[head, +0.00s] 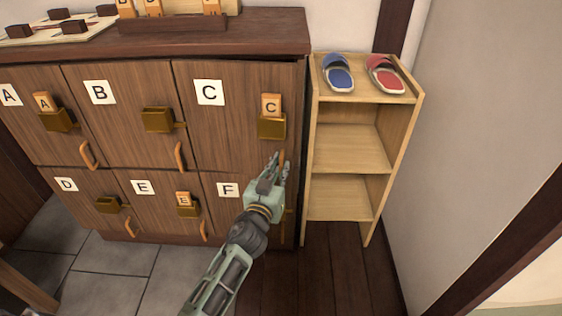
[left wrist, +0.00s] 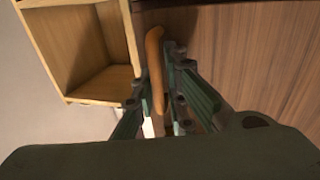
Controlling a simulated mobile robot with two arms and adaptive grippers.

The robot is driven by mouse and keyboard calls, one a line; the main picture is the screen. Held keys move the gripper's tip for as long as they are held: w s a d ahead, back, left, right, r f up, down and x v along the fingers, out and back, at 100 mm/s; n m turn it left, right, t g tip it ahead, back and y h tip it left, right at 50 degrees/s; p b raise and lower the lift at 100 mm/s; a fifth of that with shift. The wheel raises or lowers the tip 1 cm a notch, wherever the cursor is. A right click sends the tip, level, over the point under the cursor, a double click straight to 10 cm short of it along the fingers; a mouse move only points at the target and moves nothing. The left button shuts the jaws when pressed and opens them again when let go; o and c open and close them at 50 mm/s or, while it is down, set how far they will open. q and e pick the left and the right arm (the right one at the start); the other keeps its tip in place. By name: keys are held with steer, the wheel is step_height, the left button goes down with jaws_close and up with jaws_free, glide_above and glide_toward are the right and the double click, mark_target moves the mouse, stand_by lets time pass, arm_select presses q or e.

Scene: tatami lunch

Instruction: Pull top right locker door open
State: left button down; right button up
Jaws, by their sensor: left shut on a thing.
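The top right locker door (head: 228,130) is brown wood with a white label C (head: 209,92). It looks closed in the head view. A brass lock box (head: 271,127) on it holds a wooden tag C (head: 271,105). My left gripper (head: 279,165) is at the door's lower right, at the orange-brown handle (left wrist: 155,70). In the left wrist view the gripper's fingers (left wrist: 163,95) are on both sides of the handle and shut on it. The gripper hides most of the handle in the head view. My right gripper is not in view.
A light wood shelf (head: 352,160) stands close to the right of the lockers, with blue (head: 338,73) and red (head: 385,75) slippers on top. Other locker doors, A (head: 40,135), B (head: 120,130) and the lower row, are closed. The floor in front is clear.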

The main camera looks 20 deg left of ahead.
arm_select(q)
steer(key=s+a+m+g+h+p, duration=0.35)
steer(key=s+m+h+p, duration=0.4)
steer(key=s+h, duration=0.6)
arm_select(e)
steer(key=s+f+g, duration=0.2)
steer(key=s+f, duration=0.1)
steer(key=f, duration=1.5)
arm_select(q)
steer(key=s+a+m+g+h+b, duration=0.2)
steer(key=s+a+m+g+b, duration=0.2)
steer(key=s+a, duration=0.8)
steer(key=shift+s+a+f+m+g, duration=0.2)
steer(key=shift+s+m+g, duration=0.35)
steer(key=shift+g, duration=0.6)
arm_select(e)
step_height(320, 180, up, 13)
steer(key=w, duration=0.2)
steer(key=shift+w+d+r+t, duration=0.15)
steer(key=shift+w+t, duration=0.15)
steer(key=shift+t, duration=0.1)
arm_select(q)
steer(key=shift+r+h, duration=0.1)
steer(key=shift+h, duration=0.15)
